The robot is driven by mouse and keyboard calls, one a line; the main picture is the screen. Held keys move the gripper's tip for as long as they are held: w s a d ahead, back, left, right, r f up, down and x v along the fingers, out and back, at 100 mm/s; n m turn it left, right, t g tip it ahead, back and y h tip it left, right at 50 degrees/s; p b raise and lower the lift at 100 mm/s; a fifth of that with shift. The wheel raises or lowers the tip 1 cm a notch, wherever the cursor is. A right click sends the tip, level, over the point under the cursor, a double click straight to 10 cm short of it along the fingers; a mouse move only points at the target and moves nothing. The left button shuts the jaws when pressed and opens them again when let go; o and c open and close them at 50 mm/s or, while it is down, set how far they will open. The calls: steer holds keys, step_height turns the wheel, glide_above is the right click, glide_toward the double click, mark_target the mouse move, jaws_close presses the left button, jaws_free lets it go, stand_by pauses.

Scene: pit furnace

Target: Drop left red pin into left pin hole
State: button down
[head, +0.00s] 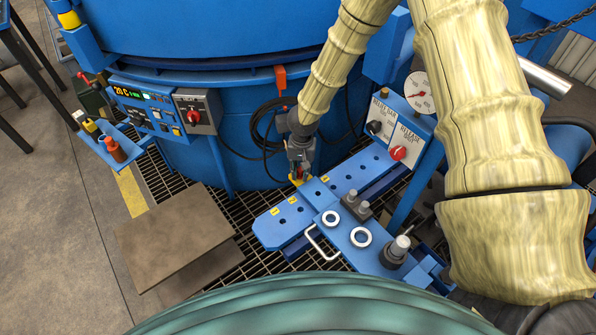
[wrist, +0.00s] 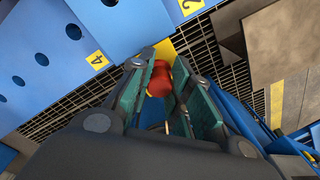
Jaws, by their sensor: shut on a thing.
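My gripper (head: 300,172) is shut on a red pin (wrist: 160,80), which shows between the teal finger pads in the wrist view. In the head view the pin is hidden by my gripper. My gripper is at the far edge of a blue slotted bar (head: 267,232) with round holes and yellow number tags, close to a yellow piece (head: 294,180). In the wrist view the bar's holes lie left of and above the fingers (wrist: 160,62). I cannot tell which is the left pin hole, or whether the pin touches the bar.
The blue furnace wall (head: 230,130) stands just behind my gripper. A release panel (head: 407,140) with a red knob is to the right. A brown plate (head: 175,235) lies at left, above floor grating.

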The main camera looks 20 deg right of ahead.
steer(key=shift+r+p, duration=4.25)
steer(key=shift+r, duration=0.05)
